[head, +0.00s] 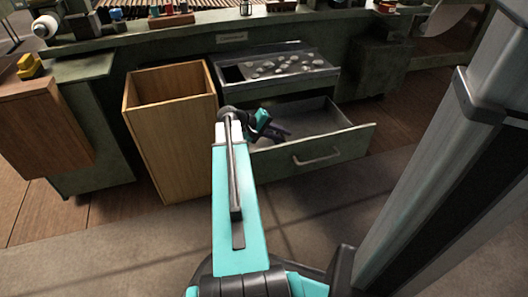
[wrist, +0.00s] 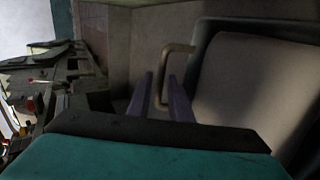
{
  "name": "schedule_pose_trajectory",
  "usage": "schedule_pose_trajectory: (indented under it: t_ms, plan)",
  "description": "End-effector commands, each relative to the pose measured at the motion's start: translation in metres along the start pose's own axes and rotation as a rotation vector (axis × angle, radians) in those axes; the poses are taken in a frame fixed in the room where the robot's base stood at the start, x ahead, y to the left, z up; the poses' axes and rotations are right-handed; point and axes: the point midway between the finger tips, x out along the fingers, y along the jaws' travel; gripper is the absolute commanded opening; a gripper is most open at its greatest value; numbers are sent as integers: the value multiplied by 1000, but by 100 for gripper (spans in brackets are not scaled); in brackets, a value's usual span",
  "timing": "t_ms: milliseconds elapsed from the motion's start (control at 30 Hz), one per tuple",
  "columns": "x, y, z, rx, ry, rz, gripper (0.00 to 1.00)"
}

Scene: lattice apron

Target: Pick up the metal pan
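My gripper (head: 278,131) is over the open lower drawer (head: 325,160), near its left side. In the wrist view the two purple fingers of my gripper (wrist: 163,90) stand apart with a gap between them. A tan loop handle (wrist: 177,47) shows just beyond the fingers, and part of it lines up with the gap. I cannot tell whether they touch. Right of it is a pale grey surface with a dark rounded rim (wrist: 205,50). It may be the metal pan, but I cannot tell for sure. In the head view no pan shows clearly.
An upper drawer or tray (head: 318,62) with several grey lumps sits above the open drawer. A tall open wooden bin (head: 180,140) stands left of it. The green workbench (head: 130,55) runs behind, with clutter on top. The floor (head: 140,240) in front is clear.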

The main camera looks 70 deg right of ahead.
Motion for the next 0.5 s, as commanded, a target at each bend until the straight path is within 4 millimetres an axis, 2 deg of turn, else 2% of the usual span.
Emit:
schedule_pose_trajectory:
  t_ms: [400, 500]
  plan:
    - [0, 0, 0, 0, 0, 0, 19]
    - [0, 0, 0, 0, 0, 0, 2]
